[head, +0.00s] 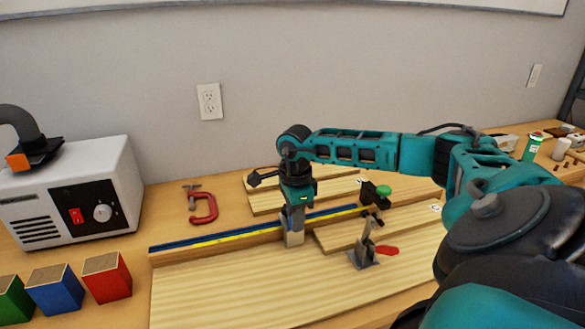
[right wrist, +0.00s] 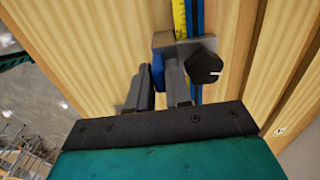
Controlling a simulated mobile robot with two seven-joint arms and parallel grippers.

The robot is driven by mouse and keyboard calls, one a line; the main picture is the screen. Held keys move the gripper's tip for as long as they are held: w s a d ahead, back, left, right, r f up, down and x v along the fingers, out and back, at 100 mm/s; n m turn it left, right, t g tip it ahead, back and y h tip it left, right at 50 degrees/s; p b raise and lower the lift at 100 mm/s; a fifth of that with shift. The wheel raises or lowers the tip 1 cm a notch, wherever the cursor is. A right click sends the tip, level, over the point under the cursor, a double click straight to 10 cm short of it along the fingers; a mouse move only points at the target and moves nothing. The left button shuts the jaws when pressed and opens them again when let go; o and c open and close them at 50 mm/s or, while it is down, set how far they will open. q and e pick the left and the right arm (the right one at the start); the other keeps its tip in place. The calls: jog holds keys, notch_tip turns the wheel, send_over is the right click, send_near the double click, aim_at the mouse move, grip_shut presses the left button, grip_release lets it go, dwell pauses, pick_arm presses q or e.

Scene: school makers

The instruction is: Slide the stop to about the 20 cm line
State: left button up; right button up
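A rail with a blue track and yellow scale (head: 225,237) runs along the wooden board; it also shows at the top of the right wrist view (right wrist: 180,18). The stop, a grey block (right wrist: 188,47) with a black knob (right wrist: 204,66) and a blue part (right wrist: 158,72), sits on the rail. My right gripper (head: 293,238) points down at the rail around its middle. In the right wrist view its two fingers (right wrist: 162,85) stand apart, with the blue part between their tips; whether they press on it is unclear. Scale numbers are too small to read. My left gripper is out of view.
A toggle clamp with a red handle (head: 387,250) stands in front of the rail. A black block with a green knob (head: 383,190) is near the rail's right end. A red C-clamp (head: 204,208) lies behind; a white machine (head: 75,195) and coloured blocks (head: 107,277) stand left.

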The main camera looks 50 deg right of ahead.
jog(key=shift+o, duration=0.3)
jog(key=shift+r, duration=0.55)
notch_tip(320, 180, up, 12)
jog(key=shift+f, duration=0.1)
dwell(0.4)
